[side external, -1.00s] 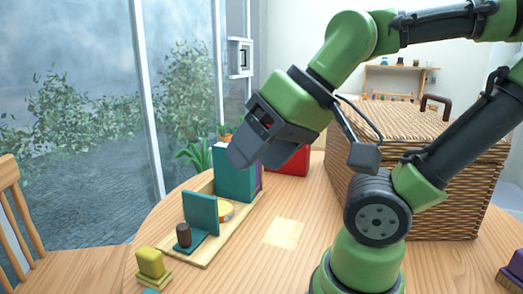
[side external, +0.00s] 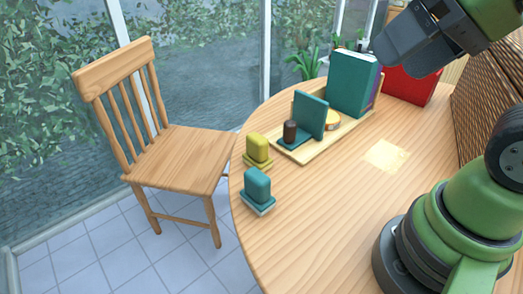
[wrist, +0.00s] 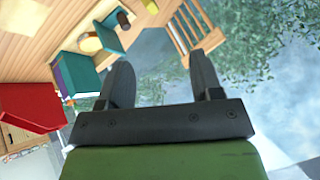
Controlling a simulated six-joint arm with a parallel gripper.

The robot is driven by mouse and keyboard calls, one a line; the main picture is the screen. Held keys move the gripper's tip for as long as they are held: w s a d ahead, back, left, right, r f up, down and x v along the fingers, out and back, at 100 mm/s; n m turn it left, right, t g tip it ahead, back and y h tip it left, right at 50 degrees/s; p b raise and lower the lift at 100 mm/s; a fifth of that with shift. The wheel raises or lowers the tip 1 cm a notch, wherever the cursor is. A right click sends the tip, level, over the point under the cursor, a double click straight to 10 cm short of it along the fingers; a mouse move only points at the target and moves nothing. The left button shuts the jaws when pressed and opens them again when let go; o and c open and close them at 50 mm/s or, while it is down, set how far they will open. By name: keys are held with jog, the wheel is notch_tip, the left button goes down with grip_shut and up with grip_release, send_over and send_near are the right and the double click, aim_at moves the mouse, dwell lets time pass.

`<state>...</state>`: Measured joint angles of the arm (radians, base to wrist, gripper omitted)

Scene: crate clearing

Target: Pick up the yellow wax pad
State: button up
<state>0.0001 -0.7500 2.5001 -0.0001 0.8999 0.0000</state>
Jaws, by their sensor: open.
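A yellow block with a rounded top and wider base (side external: 257,149), which looks like the yellow wax pad, stands upright near the table's left edge in the side view. It also shows at the top of the wrist view (wrist: 150,5), cut by the frame. A similar teal block on a pale base (side external: 258,188) stands nearer the camera. My gripper (side external: 388,50) is open and empty, high above the table near the teal book, well right of and above the yellow block. Its two fingers (wrist: 162,70) are spread in the wrist view.
A wooden tray (side external: 305,156) holds a teal bookend (side external: 311,114) with a brown cylinder, a round yellow item (side external: 333,121) and a teal book (side external: 350,84). A red box (side external: 410,86) and a wicker box (side external: 490,85) stand right. The front table is clear.

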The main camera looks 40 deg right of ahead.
jog(key=shift+o, duration=0.5)
jog(key=n+g+h, duration=0.2)
jog(key=n+g, duration=0.1)
jog(key=g, duration=0.3)
send_over(257, 137)
jog(key=s, duration=0.1)
notch_tip(257, 137, down, 13)
jog(key=shift+n+g, duration=0.5)
jog(key=shift+g, duration=0.1)
jog(key=f, duration=0.6)
jog(key=w+f, duration=0.1)
jog(key=f, duration=0.2)
jog(key=shift+w+d+f, duration=0.1)
jog(key=shift+d+f, duration=0.1)
jog(key=shift+f, duration=0.1)
jog(key=shift+a+f, duration=0.15)
jog(key=shift+f, duration=2.65)
jog(key=c, duration=1.2)
